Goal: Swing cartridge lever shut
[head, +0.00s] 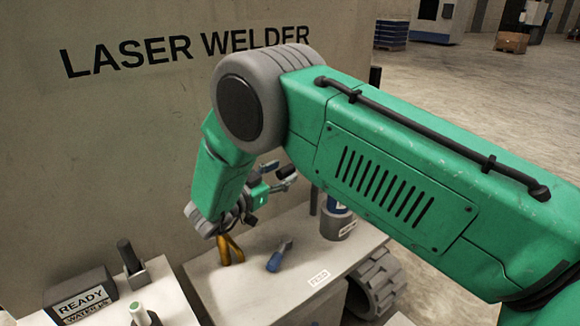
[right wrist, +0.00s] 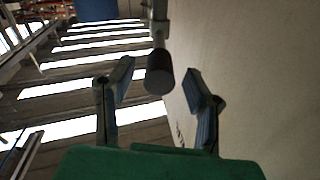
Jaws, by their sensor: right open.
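In the right wrist view, a dark cylindrical knob on a pale metal rod, seemingly the cartridge lever (right wrist: 160,76), shows end-on in the gap between my right gripper's fingertips (right wrist: 158,82). The fingers are spread apart, one on each side, with visible gaps to the knob. In the head view my right gripper (head: 276,178) is small, below my arm and above the bench top, with a dark knob (head: 288,171) by its fingers. A grey cup (head: 338,226) with a blue cartridge (head: 337,207) stands to its right, partly hidden by my arm. My left gripper is not seen.
A bench top (head: 215,275) carries a yellow tool (head: 230,250) and a blue-handled tool (head: 279,256). A black lever (head: 129,257) and a READY box (head: 80,293) stand at lower left. The LASER WELDER wall (head: 130,120) rises close behind my gripper.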

